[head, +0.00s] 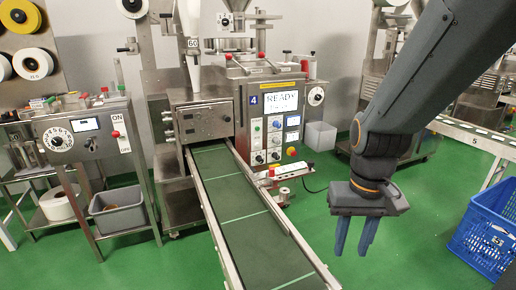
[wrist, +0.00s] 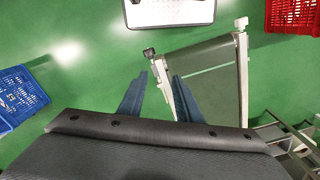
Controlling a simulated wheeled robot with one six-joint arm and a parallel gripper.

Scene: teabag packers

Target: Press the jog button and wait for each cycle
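The packing machine (head: 205,120) stands at the back centre in the head view. Its control panel (head: 257,107) carries a screen (head: 281,101) reading READY, with several small buttons and knobs below it. A red button (head: 291,151) sits at the panel's lower right. The button labels are too small to read, so I cannot tell which one is the jog button. My gripper (head: 354,245) hangs with its fingers down, to the right of the panel and nearer the camera, apart from it. Its two fingers are spread and empty, also in the wrist view (wrist: 160,80).
A green conveyor (head: 232,190) runs from the machine toward the camera; the wrist view shows a conveyor end (wrist: 212,62). A blue crate (head: 490,235) stands at right, a red crate (wrist: 292,14) at the wrist view's top right.

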